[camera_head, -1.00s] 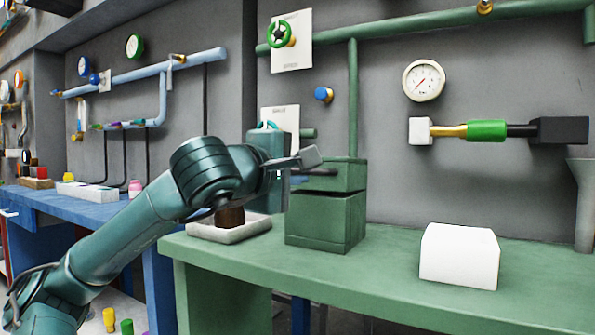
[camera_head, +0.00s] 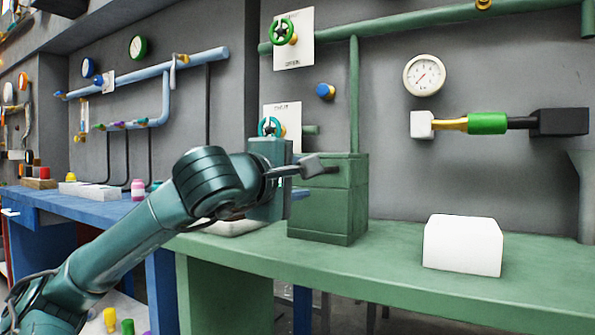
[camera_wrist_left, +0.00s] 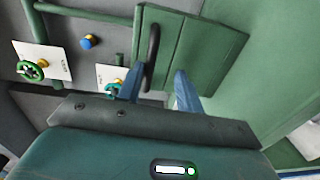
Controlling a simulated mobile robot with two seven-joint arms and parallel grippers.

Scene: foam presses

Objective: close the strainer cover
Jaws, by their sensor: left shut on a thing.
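The green strainer box (camera_head: 325,218) stands on the green bench. Its cover (camera_head: 345,178) sits flush on top, with only a thin seam between them. The cover also shows in the wrist view (camera_wrist_left: 172,28), with a black bar handle (camera_wrist_left: 153,50) on its face. My left gripper (camera_head: 312,166) is at the front of the cover. The fingertips are partly hidden in the head view. My right gripper is not in view.
A white block (camera_head: 463,246) lies on the green bench (camera_head: 395,260) to the right, with clear bench between it and the box. A pale tray (camera_head: 235,228) is partly hidden behind my left arm. A green pipe (camera_head: 353,95) runs down the wall behind the box.

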